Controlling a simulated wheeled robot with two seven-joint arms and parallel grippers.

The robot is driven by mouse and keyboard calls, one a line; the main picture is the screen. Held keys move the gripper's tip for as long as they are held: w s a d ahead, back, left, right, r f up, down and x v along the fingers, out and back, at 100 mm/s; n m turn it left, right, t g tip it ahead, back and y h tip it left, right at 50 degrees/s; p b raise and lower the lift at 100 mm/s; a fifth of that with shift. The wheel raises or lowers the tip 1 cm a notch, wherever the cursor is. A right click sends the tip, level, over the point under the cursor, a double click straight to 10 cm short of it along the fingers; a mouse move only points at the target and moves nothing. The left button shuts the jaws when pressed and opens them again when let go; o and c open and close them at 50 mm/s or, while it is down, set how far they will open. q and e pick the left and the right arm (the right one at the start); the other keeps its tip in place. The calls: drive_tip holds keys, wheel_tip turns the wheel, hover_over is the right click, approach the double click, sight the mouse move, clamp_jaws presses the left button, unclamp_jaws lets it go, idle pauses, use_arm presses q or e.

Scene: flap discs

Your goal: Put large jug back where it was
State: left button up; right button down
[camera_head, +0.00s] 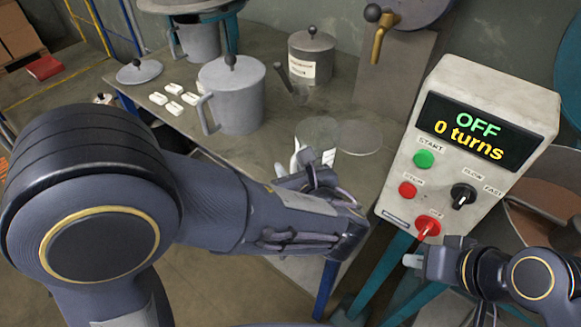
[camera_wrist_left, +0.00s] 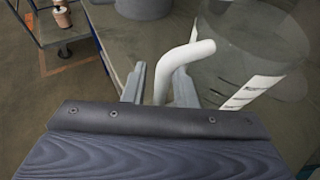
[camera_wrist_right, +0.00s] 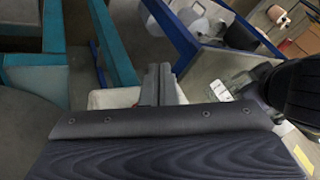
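A clear jug (camera_head: 318,135) with a white handle (camera_wrist_left: 187,58) and a white marked label is at the near right end of the bench. I take it for the large jug. Its clear wall (camera_wrist_left: 255,50) fills the upper right of the left wrist view. My left gripper (camera_head: 312,165) is at the handle, with its fingers (camera_wrist_left: 160,88) apart on either side and a gap showing on the left. My arm partly hides the jug in the head view. My right gripper (camera_head: 412,262) is shut and empty below the control box.
A grey lidded pot (camera_head: 232,95), a labelled canister (camera_head: 312,58), several white blocks (camera_head: 173,108) and a loose lid (camera_head: 139,71) stand on the bench (camera_head: 285,115). A faint clear disc shape (camera_head: 360,137) lies beside the jug. The control box (camera_head: 470,140) reads OFF, 0 turns.

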use_arm(q)
drive_tip(key=shift+o, duration=0.4)
drive_tip(key=shift+r, duration=0.3)
drive_tip(key=p+v, duration=0.1)
drive_tip(key=v, duration=1.1)
drive_tip(key=shift+f, duration=0.1)
